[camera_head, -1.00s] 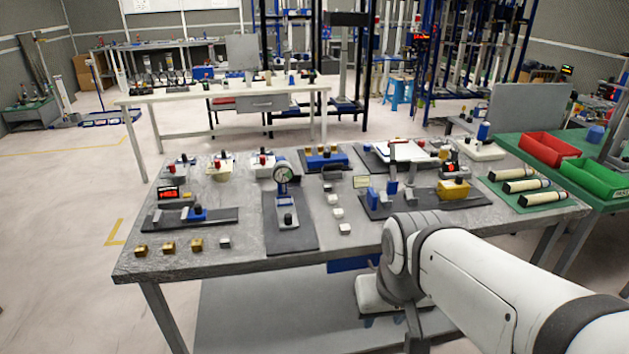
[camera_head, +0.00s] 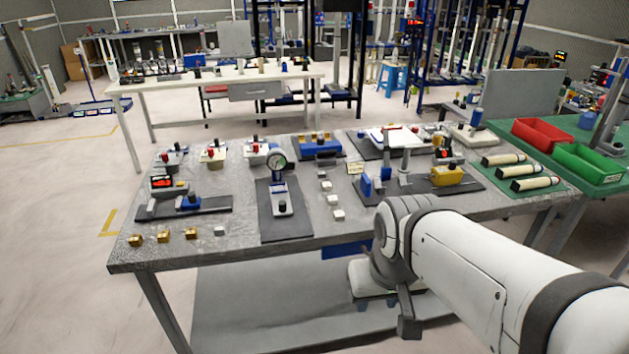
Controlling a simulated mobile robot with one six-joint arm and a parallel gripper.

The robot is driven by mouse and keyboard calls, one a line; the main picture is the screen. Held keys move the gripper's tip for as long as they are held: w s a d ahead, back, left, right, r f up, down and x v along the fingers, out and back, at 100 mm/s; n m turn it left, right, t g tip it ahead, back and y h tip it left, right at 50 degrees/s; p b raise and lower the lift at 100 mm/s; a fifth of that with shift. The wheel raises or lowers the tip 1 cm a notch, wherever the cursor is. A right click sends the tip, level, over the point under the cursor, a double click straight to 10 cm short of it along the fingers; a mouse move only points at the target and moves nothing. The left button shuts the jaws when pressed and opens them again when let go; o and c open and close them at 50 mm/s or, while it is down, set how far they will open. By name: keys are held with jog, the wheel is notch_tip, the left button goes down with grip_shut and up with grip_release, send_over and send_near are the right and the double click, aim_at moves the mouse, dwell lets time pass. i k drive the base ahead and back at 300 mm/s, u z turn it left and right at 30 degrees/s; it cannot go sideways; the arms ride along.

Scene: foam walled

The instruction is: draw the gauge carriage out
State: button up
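A round dial gauge (camera_head: 276,162) stands upright on the near workbench, left of its middle. In front of it is a pale slide-like block with a dark knob, likely the gauge carriage (camera_head: 282,206), on a dark mat (camera_head: 286,228). The gauge and block look close together; I cannot tell how they join. My white arm comes in from the lower right and bends down in front of the bench's front edge. My gripper (camera_head: 376,303) seems to be at its low end, below the bench top and right of the carriage. Whether its fingers are open is unclear.
Small white blocks (camera_head: 332,199) lie right of the mat. Brass blocks (camera_head: 163,236) line the front left edge. A fixture with a red display (camera_head: 162,183) stands left; a yellow block (camera_head: 447,175) lies right. Red (camera_head: 543,140) and green (camera_head: 588,164) bins stand far right.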

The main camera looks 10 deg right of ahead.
aim_at(280, 195)
jog(key=k, duration=0.6)
jog(key=u, duration=0.5)
jog(key=i, duration=1.45)
jog(key=z, duration=0.35)
